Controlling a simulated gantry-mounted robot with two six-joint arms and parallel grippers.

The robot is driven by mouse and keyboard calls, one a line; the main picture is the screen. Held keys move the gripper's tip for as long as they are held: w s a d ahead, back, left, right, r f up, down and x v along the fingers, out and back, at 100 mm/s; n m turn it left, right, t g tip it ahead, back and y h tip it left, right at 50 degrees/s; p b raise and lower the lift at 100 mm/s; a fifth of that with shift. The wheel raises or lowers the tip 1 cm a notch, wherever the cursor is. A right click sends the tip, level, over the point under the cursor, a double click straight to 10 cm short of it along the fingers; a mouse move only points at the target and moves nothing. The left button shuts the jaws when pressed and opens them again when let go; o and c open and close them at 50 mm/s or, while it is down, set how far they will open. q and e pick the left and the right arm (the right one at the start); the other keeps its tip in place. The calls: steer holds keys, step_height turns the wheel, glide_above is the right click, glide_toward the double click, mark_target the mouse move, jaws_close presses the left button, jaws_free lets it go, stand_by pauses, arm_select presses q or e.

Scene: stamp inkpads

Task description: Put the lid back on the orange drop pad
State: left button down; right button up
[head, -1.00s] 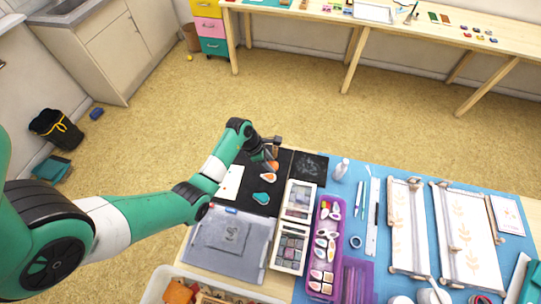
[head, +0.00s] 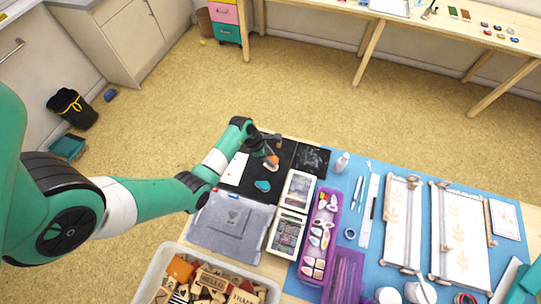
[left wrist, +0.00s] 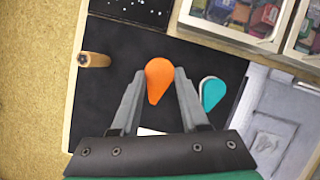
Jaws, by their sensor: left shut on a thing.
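My left gripper (head: 265,155) is shut on the orange drop lid (head: 273,160) above the black mat. The orange lid also shows between the fingers in the left wrist view (left wrist: 158,75), its round end up in the picture and its point toward the gripper. Below the lid in the head view is a small pale patch, probably part of the orange drop pad, mostly hidden. I cannot tell whether lid and pad touch. A teal drop pad (head: 262,186) lies beside it on the mat, also seen in the left wrist view (left wrist: 212,92).
A wooden cylindrical piece (left wrist: 95,60) stands near the mat's edge. A white card (head: 235,168) lies left of the teal pad. Open ink cases (head: 289,232) and a purple tray (head: 306,238) stand to the right. The table edge is close behind the mat.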

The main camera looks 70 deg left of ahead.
arm_select(q)
steer(key=shift+f+b, duration=0.85)
steer(key=shift+f, duration=0.85)
arm_select(e)
step_height(320, 180, down, 2)
steer(key=shift+f, duration=0.15)
arm_select(q)
steer(key=shift+p, duration=0.5)
arm_select(e)
steer(key=shift+r, duration=0.5)
arm_select(q)
steer(key=shift+f, duration=0.55)
arm_select(e)
steer(key=shift+f, duration=0.1)
stand_by(0.6)
arm_select(q)
jaws_free()
stand_by(0.4)
